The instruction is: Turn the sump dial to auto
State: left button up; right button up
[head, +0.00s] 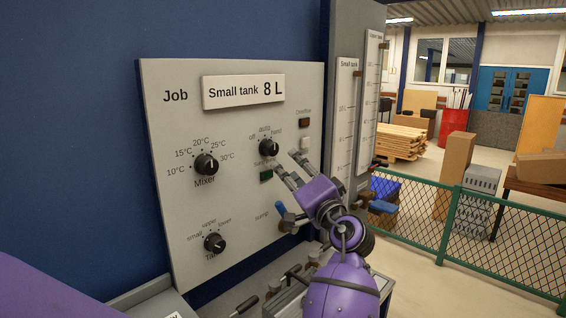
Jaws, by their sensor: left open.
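The sump dial (269,147) is a round black knob on the grey panel, with "off", "auto" and "hand" printed around its top. Its pale mark points roughly upward; I cannot tell exactly which word it meets. The label below it is partly hidden. My left gripper (287,162) is open and empty, its two fingers just below and to the right of the dial, pointing up-left towards the panel. It appears apart from the dial. My right gripper is not in view.
Gauge boards (345,120) stand right of the panel. A green fence (450,220) is further right.

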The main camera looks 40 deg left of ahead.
pick_arm(q)
jog(key=shift+v, duration=1.25)
